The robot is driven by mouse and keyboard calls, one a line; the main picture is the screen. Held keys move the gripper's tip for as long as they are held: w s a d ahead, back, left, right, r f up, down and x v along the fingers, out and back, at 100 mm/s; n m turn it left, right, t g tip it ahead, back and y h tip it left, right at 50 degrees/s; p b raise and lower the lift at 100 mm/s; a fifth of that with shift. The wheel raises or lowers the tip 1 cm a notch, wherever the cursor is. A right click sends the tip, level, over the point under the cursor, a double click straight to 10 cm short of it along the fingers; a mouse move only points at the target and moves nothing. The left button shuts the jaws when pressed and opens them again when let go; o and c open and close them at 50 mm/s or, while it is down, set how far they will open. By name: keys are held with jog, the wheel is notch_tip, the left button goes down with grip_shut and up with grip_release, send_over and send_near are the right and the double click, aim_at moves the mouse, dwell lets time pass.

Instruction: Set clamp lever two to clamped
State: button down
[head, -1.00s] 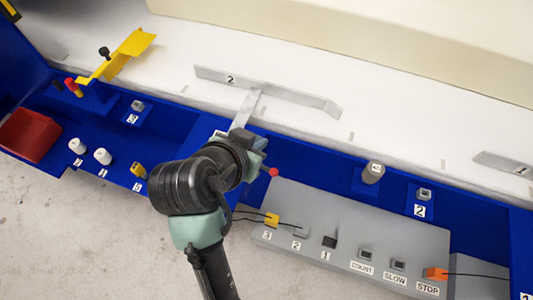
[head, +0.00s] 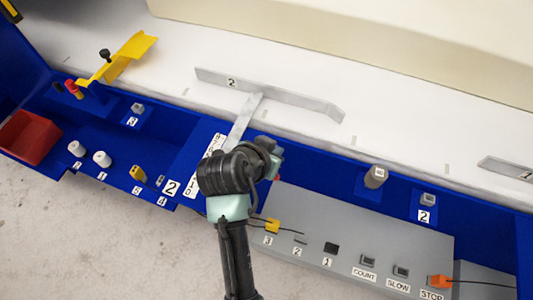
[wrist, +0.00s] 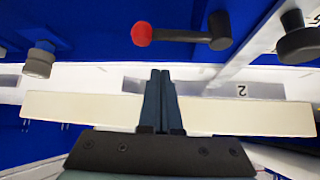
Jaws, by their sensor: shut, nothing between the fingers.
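The clamp lever shows in the wrist view as a black handle (wrist: 182,36) with a red ball knob (wrist: 142,34) on its left end and a dark hub (wrist: 220,31) on its right. In the head view my wrist mostly hides it. The grey metal bar marked 2 (head: 290,97) lies on the white surface, with a flat strip (head: 241,122) running from it toward my wrist. It also shows in the wrist view (wrist: 270,90). My gripper (wrist: 160,73) is shut and empty, its tips below the handle in the picture and apart from it.
A grey control box (head: 345,232) with buttons and cables stands right of my arm. A grey knob (head: 375,177) stands on the blue panel (head: 325,170) behind it. A yellow bracket (head: 128,55), a red bin (head: 28,138) and white knobs (head: 102,159) are at the left.

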jog(key=shift+s+a+f, duration=0.25)
jog(key=shift+s, duration=0.25)
jog(key=shift+s+a+f, duration=0.2)
jog(key=shift+s+a, duration=0.05)
jog(key=shift+s, duration=0.25)
jog(key=shift+s+a+f, duration=0.25)
jog(key=shift+s, duration=0.25)
jog(key=shift+p, duration=0.35)
